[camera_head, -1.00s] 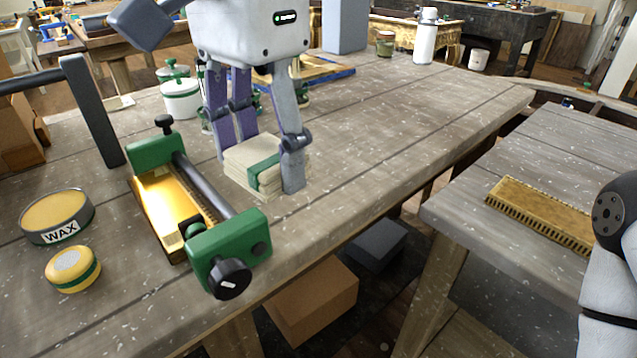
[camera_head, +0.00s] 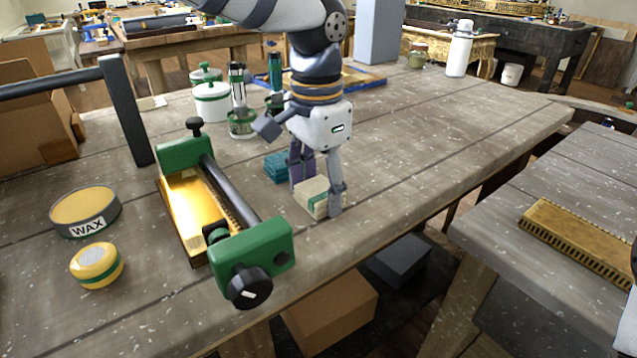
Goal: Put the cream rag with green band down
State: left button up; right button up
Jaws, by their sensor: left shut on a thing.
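The cream rag with green band (camera_head: 312,197) is a small folded stack at the middle of the near workbench. My left gripper (camera_head: 319,196) points down and is shut on it, with fingers on both sides of the rag. The rag is at or just above the bench top; I cannot tell whether it touches. Part of the rag is hidden by the fingers. My right gripper is not in view.
A green-ended clamp with a gold piece (camera_head: 188,215) stands left of the rag. A teal folded cloth (camera_head: 277,167) lies just behind the rag. A wax tin (camera_head: 85,212) and yellow tub (camera_head: 97,265) sit left. The bench (camera_head: 440,150) to the right is clear.

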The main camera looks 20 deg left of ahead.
aim_at(318, 189)
pick_arm(q)
jog(key=shift+s, duration=0.1)
jog(key=o, duration=1)
notch_tip(318, 189, up, 12)
jog(key=shift+r, duration=0.2)
